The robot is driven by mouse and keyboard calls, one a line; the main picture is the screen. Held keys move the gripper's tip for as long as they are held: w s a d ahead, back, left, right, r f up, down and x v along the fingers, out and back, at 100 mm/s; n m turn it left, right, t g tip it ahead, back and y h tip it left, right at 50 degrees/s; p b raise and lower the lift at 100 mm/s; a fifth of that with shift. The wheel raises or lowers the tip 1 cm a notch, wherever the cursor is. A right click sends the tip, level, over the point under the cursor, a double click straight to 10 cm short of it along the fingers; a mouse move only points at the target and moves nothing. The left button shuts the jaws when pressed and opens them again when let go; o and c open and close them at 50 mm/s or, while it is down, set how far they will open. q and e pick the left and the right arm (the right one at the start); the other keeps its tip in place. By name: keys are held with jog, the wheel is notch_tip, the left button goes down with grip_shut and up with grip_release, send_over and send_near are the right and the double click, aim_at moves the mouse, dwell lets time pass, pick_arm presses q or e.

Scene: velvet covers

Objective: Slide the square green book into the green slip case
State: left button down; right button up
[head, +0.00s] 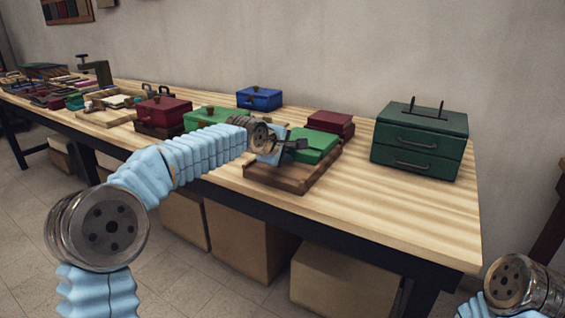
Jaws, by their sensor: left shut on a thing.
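My left gripper (298,144) is over the wooden tray (290,180), with its fingers at the left edge of a flat green block that I take to be the square green book (318,147). It is shut on the book. The gripper hides part of the book's near left side, and I cannot tell whether the book rests on the tray or is held just above it. I cannot pick out the green slip case for certain. A green box with a brass knob (205,118) stands left of the tray, partly behind my left arm. My right gripper is out of view.
A dark green drawer cabinet (420,140) stands right of the tray. A blue box (260,97) and a red box (163,112) stand further left. The tabletop's front right (400,215) is clear. Cardboard boxes (345,280) sit below.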

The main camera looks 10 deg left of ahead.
aim_at(292, 151)
pick_arm(q)
jog(key=shift+w+d+f, duration=0.65)
jog(key=shift+w+f, duration=0.25)
jog(key=shift+f, duration=0.1)
jog(key=shift+w+d+r, duration=0.2)
jog(key=shift+w+r, duration=0.2)
jog(key=shift+w, duration=0.2)
jog(key=shift+s+a+f+b, duration=0.1)
jog(key=shift+s+b, duration=0.05)
jog(key=shift+b, duration=0.2)
jog(key=shift+s+a+r+b, duration=0.2)
jog(key=shift+s+b, duration=0.45)
jog(key=shift+b, duration=0.25)
jog(key=b+v, duration=0.2)
jog(key=v, duration=0.4)
jog(key=shift+s+a, duration=0.15)
jog(key=shift+a, duration=0.05)
jog(key=shift+s+a+r, duration=0.15)
jog(key=shift+s, duration=0.15)
